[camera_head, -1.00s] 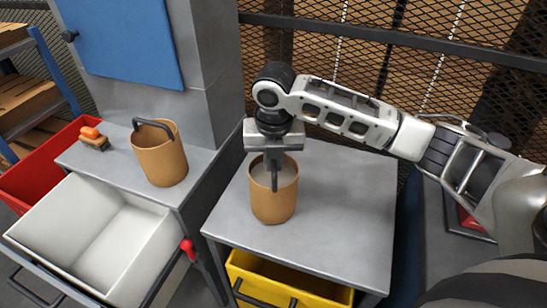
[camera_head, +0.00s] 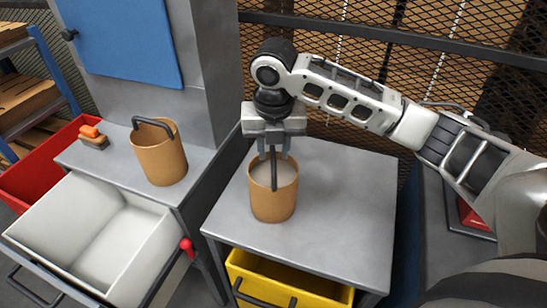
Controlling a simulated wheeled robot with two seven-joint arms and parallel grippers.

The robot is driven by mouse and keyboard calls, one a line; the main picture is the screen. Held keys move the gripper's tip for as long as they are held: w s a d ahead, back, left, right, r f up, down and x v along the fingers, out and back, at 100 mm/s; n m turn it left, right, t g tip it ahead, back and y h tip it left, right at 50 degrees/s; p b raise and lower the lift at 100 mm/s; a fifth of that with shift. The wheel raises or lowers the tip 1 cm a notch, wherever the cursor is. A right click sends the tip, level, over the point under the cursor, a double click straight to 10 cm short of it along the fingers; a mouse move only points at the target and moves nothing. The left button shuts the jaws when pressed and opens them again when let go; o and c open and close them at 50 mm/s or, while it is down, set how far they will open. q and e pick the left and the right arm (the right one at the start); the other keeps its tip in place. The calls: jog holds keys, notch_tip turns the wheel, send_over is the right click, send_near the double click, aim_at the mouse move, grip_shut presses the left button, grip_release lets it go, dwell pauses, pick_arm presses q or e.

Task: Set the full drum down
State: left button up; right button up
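The full drum (camera_head: 273,203) is a tan, open-topped bucket with pale grey contents and a dark handle standing up. It stands upright on the grey table (camera_head: 350,215) in the middle. My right gripper (camera_head: 274,150) is directly above it, pointing down. Its two fingers are apart, one on each side of the top of the handle, and look clear of it. A second tan drum (camera_head: 160,163) with a dark handle stands on the left grey counter; its inside is mostly hidden. My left gripper is out of view.
A white open drawer (camera_head: 105,240) juts out below the left counter. An orange-topped brush-like item (camera_head: 92,136) lies at that counter's back left. A yellow bin (camera_head: 310,290) sits under the table. Mesh fencing stands behind. The table's right side is bare.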

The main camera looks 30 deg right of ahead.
notch_tip(320, 180, up, 8)
jog(key=shift+s+a+r, duration=0.2)
jog(key=shift+s+a, duration=0.05)
jog(key=shift+s, duration=0.2)
